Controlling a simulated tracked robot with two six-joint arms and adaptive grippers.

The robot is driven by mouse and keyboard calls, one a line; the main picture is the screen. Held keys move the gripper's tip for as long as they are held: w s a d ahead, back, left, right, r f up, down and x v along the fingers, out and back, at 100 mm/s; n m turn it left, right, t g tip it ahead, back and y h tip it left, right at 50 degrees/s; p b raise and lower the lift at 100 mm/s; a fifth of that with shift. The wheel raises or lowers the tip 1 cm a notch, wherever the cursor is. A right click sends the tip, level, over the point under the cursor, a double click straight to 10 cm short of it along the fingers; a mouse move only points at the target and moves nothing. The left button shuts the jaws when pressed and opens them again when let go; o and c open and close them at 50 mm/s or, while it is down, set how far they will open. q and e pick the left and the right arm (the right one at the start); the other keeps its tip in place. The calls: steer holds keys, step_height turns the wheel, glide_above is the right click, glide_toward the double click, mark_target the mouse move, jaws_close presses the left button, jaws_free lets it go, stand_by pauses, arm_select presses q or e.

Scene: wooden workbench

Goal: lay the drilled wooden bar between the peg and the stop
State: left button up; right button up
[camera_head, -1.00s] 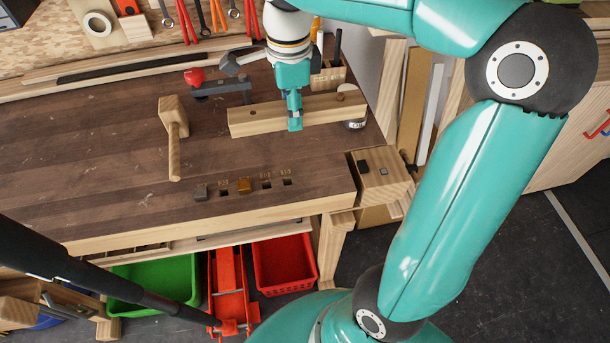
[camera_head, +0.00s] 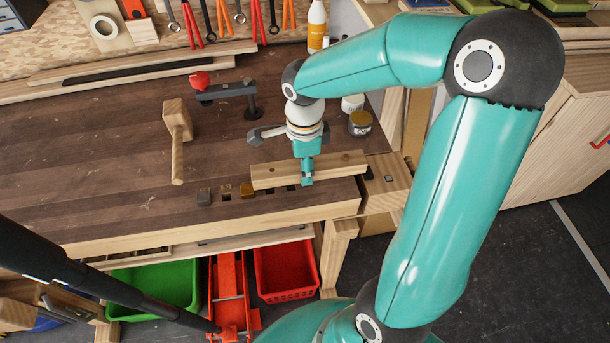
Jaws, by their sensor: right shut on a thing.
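The drilled wooden bar (camera_head: 335,169) is pale and long, with a hole near its right end. My right gripper (camera_head: 307,181) points down and is shut on the bar near its middle. The bar lies over part of the row of square holes at the bench's front edge; I cannot tell whether it touches the bench. A brass-coloured peg (camera_head: 247,190) stands just beside the bar's left end. A dark stop (camera_head: 368,174) shows on the wooden end block (camera_head: 386,183), close to the bar's right end. My left gripper is not in view.
A wooden mallet (camera_head: 177,133) lies left on the bench (camera_head: 110,165). A dark clamp with a red knob (camera_head: 229,91) is behind. A lidded jar (camera_head: 360,123) stands behind the bar. The left bench is mostly clear.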

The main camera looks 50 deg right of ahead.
steer(key=shift+f, duration=2)
steer(key=shift+f, duration=0.1)
steer(key=o, duration=1.3)
step_height(320, 180, up, 12)
steer(key=shift+r, duration=0.15)
steer(key=shift+s, duration=0.1)
